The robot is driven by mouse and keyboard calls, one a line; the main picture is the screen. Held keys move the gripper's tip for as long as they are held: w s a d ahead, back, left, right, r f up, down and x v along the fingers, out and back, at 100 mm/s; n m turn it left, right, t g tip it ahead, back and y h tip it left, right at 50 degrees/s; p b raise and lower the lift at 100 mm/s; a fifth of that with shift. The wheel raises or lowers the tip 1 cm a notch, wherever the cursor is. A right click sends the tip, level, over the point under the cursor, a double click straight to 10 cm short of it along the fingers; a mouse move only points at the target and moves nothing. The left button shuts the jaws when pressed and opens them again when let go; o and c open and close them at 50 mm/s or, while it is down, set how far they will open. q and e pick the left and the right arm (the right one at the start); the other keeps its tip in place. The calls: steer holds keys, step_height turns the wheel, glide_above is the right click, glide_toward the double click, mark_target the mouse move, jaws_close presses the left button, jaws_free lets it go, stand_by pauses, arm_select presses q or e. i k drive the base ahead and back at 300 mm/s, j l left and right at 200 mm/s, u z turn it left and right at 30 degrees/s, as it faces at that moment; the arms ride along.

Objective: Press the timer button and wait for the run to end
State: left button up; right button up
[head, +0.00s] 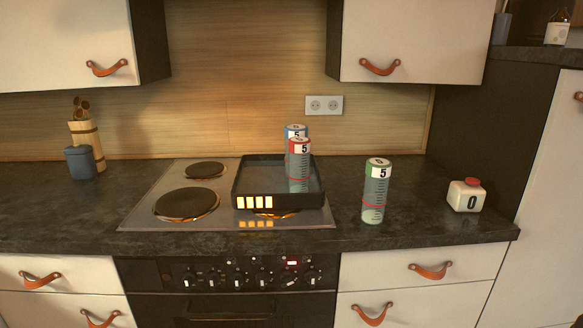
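The timer (466,197) is a small white box with a dark "0" on its front and a red button (472,182) on top. It stands at the right end of the dark counter. No gripper shows in the head view. A dark square tray (245,186) with lit yellow bars on its front sits over the right side of the hob. A red-capped cylinder (299,160) and a blue-capped cylinder (294,131), each marked "5", stand at the tray, the blue one partly hidden behind the red. A green-capped cylinder (376,190), also marked "5", stands on the counter between tray and timer.
The steel hob (150,213) has dark plates, and a red light shows on the oven panel (292,263) below. A blue-grey jar (80,162) and a utensil holder (88,138) stand at the left. The counter is clear around the timer.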

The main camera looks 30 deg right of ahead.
mark_target(469, 180)
steer(key=k+z, duration=0.2)
steer(key=z, duration=1.85)
